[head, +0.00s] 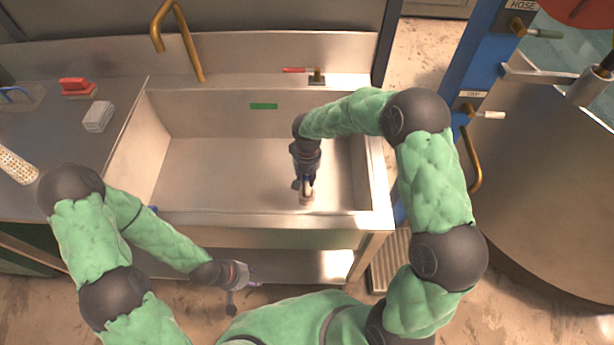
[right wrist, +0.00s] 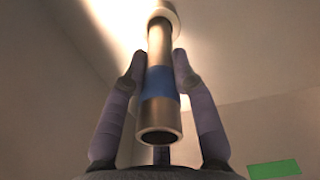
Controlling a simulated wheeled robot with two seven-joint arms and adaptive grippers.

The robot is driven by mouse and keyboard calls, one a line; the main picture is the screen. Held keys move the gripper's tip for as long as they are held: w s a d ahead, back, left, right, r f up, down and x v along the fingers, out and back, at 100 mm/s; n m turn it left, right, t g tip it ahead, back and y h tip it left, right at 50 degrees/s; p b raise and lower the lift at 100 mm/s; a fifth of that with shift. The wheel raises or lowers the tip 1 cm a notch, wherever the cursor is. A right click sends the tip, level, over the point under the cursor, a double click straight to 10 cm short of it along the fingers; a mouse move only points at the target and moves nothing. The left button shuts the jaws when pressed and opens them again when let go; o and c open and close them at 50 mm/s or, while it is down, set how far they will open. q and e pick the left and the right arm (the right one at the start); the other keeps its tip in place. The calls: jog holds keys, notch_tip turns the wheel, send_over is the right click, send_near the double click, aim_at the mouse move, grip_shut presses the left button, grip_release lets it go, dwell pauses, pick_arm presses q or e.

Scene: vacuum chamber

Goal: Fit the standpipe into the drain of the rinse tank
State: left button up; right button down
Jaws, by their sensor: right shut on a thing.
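The standpipe is a metal tube with a blue band. In the right wrist view the standpipe (right wrist: 160,115) lies between the two fingers of my right gripper (right wrist: 159,68), its open end towards the camera. Its far end meets a pale round collar (right wrist: 163,12); I cannot tell whether this is the drain or part of the pipe. In the head view my right gripper (head: 305,184) is inside the rinse tank (head: 220,170), low at the front right, with the standpipe (head: 307,198) under it. The drain is not clearly visible. My left gripper (head: 238,283) hangs before the tank; its jaws are unclear.
A brass spout (head: 185,45) and a red-handled valve (head: 305,72) stand behind the tank. A green strip (head: 264,106) is on its back wall. A red brush (head: 77,87) and a grey block (head: 98,116) lie on the left counter. The tank's left part is clear.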

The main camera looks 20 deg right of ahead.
jog(key=c, duration=1)
grip_release()
notch_tip(320, 180, up, 12)
jog(key=p, duration=0.4)
jog(key=shift+r, duration=0.1)
